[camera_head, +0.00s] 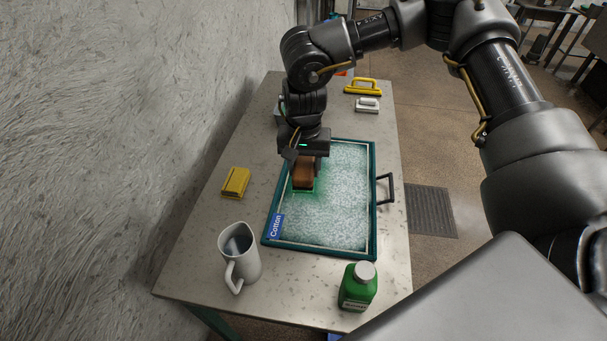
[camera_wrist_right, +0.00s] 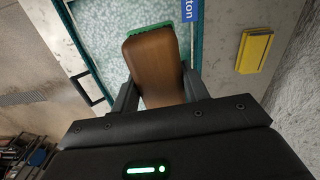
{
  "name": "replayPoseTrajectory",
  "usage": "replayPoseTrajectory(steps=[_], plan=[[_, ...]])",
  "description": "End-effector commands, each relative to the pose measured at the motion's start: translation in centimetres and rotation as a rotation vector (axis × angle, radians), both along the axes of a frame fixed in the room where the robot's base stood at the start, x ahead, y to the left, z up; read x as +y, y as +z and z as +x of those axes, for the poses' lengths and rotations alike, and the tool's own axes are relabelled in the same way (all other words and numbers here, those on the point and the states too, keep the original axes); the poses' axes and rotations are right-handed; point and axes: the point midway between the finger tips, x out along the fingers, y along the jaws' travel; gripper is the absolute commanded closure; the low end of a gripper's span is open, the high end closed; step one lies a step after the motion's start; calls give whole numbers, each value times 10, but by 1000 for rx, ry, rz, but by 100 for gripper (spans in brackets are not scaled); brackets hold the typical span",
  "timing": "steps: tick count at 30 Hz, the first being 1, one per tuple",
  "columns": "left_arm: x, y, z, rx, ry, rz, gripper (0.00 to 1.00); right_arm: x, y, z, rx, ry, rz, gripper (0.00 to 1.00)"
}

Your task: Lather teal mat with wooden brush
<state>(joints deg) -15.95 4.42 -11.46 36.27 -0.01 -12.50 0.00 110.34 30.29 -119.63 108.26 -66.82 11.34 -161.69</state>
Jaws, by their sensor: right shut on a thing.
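The teal mat (camera_head: 335,215) lies in a teal-rimmed tray on the table, with a blue "Cotton" label at its near left corner. Whitish speckled foam covers much of the mat, with greener patches around the brush. My right gripper (camera_head: 304,164) is shut on the wooden brush (camera_head: 303,176), near the left side of the mat. In the right wrist view the brown brush back (camera_wrist_right: 154,62) sits between the two fingers, with a green edge at its far end. Its underside is hidden, so I cannot tell how firmly it touches the mat. My left gripper is not in view.
A white pitcher (camera_head: 240,256) and a green bottle (camera_head: 358,287) stand at the near end of the table. A yellow sponge (camera_head: 235,182) lies left of the tray. A yellow-handled brush (camera_head: 362,88) and a white brush (camera_head: 367,105) lie at the far end. A wall borders the left.

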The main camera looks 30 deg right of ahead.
Motion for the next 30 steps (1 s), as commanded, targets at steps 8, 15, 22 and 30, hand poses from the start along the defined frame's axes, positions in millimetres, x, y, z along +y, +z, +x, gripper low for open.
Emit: replayPoseTrajectory(steps=[8,15,22,30], plan=[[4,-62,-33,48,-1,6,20,-28,-67,54,-9,-62,0,93],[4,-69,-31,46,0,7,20,-38,-76,69,-15,-75,-2,93],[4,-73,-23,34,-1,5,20,-38,-81,68,-14,-75,-1,93],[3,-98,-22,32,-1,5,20,-38,-109,68,-14,-75,-1,93]])
